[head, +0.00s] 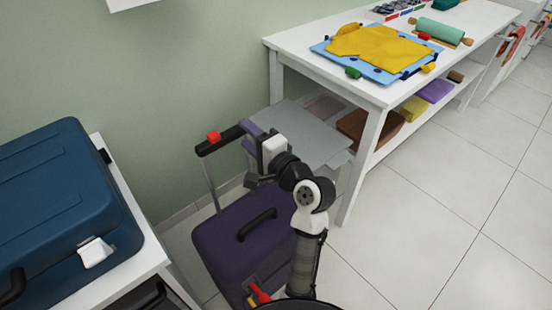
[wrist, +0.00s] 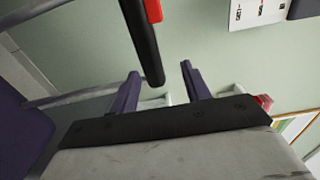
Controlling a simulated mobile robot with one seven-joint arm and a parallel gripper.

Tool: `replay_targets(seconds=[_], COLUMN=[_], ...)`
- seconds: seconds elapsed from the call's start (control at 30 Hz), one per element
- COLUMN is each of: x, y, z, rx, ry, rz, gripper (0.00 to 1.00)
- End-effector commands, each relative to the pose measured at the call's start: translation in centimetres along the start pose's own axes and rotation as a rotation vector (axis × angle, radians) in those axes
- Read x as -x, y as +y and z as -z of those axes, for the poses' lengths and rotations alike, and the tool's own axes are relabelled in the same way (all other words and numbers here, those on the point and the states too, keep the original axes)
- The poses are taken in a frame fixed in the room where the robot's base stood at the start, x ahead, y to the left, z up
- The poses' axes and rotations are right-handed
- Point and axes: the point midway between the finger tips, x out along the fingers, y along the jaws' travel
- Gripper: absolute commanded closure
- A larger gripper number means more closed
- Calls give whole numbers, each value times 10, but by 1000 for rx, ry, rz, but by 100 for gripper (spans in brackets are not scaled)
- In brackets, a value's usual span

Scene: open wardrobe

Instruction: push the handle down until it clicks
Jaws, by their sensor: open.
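A purple suitcase (head: 232,238) stands on the floor with its pull handle raised. The handle's black grip (head: 228,138) has a red button (head: 213,136) near its left end. One grey post (head: 210,185) shows below that end; my arm hides what is under the other. My gripper (head: 246,137) is open at the right end of the grip. In the wrist view, the black grip (wrist: 143,45) with its red button (wrist: 153,10) reaches down between the two purple fingers (wrist: 160,72). I cannot tell whether they touch it.
A blue case (head: 60,210) sits on a white cabinet at the left. A white table (head: 290,38) with a yellow sheet (head: 375,47) and rolling pin stands at the back right; grey sheets jut from its lower shelf behind my gripper. Tiled floor at the right is clear.

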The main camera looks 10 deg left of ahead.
Motion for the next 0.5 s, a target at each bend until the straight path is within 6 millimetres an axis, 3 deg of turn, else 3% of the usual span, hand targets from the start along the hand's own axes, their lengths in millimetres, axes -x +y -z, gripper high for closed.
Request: replay_targets(seconds=[0.5], x=[37], y=[0], z=[0], rx=[1], ry=[1], rz=[-1], gripper=[53])
